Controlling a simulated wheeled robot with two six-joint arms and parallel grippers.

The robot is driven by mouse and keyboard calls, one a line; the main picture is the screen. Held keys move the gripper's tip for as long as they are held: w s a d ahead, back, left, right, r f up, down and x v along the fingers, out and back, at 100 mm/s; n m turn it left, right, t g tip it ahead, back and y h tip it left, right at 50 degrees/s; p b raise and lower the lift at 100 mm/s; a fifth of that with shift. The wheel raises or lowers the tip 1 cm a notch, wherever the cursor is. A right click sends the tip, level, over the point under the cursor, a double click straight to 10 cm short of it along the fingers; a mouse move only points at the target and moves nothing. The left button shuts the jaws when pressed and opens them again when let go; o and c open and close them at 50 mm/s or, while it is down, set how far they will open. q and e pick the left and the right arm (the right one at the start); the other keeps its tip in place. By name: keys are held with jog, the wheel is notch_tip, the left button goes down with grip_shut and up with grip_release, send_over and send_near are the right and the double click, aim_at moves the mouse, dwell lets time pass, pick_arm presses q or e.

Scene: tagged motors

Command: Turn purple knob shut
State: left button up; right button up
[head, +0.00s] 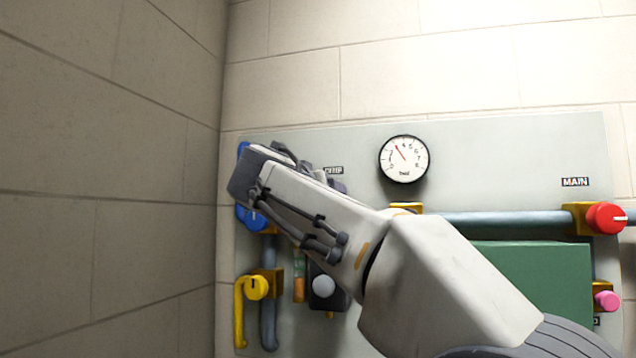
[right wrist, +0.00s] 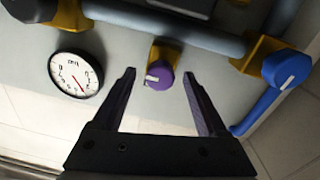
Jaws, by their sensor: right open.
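The purple knob (right wrist: 163,76) shows in the right wrist view on a yellow bracket under a grey-blue pipe, with a pale mark on its face. My right gripper (right wrist: 159,77) is open, and the knob appears between its two fingertips. I see no contact, and the remaining gap in depth is hard to judge. In the head view my right arm reaches from the lower right across the panel, and it hides most or all of the knob. My left gripper is in neither view.
A round gauge (head: 404,159) sits on the grey panel (head: 500,160). A blue handle (right wrist: 290,71) is beside the purple knob. A yellow knob (head: 256,287), red knob (head: 606,218) and pink knob (head: 606,301) stand out elsewhere. A wall (head: 100,180) closes the left side.

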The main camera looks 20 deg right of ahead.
jog(key=shift+p+x, duration=0.4)
jog(key=shift+x, duration=0.8)
grip_shut()
